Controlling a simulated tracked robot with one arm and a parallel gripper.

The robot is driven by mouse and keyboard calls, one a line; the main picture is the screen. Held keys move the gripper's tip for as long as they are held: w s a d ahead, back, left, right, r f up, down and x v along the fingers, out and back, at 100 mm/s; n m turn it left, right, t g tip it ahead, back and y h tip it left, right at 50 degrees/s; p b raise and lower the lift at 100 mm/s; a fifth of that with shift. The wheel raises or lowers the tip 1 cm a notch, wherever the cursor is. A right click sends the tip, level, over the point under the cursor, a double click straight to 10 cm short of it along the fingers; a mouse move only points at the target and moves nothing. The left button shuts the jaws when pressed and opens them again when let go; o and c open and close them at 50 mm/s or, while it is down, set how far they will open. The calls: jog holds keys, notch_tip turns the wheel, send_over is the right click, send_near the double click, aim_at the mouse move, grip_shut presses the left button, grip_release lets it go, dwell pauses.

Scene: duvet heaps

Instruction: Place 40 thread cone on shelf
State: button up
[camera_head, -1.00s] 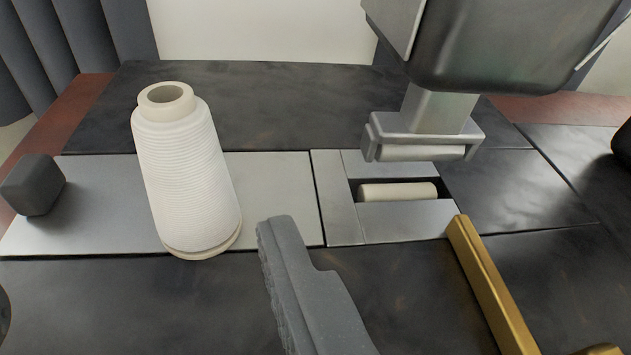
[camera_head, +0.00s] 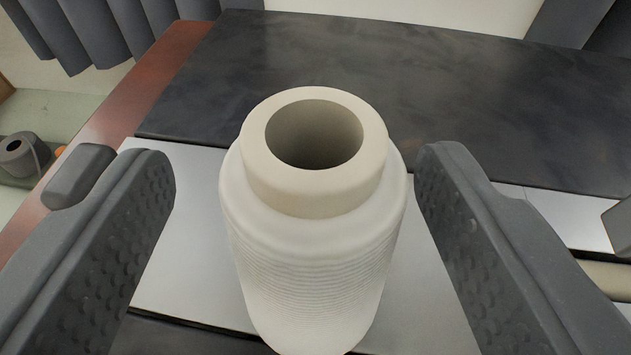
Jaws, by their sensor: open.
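The white thread cone (camera_head: 315,240) stands upright in the middle of the view, its hollow top ring facing me. It stands on a light grey metal plate (camera_head: 185,235) set in a dark table. My gripper (camera_head: 297,165) is open, with one dark grey padded finger to the left of the cone and one to the right. There is a visible gap between each finger and the cone. The cone's base is partly cut off by the lower edge. No shelf can be made out in this view.
The dark tabletop (camera_head: 440,90) behind the cone is clear. A reddish-brown edge (camera_head: 135,85) runs along the left. Grey folded fabric (camera_head: 95,30) hangs at the upper left. A grey roll-like object (camera_head: 20,148) lies at the far left. Machine parts (camera_head: 618,228) show at the right edge.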

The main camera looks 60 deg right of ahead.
aim_at(302, 165)
jog(key=shift+b+x, duration=0.3)
jog(key=shift+x, duration=1.25)
jog(key=shift+s, duration=0.15)
jog(key=c, duration=1.2)
jog(key=shift+c, duration=0.2)
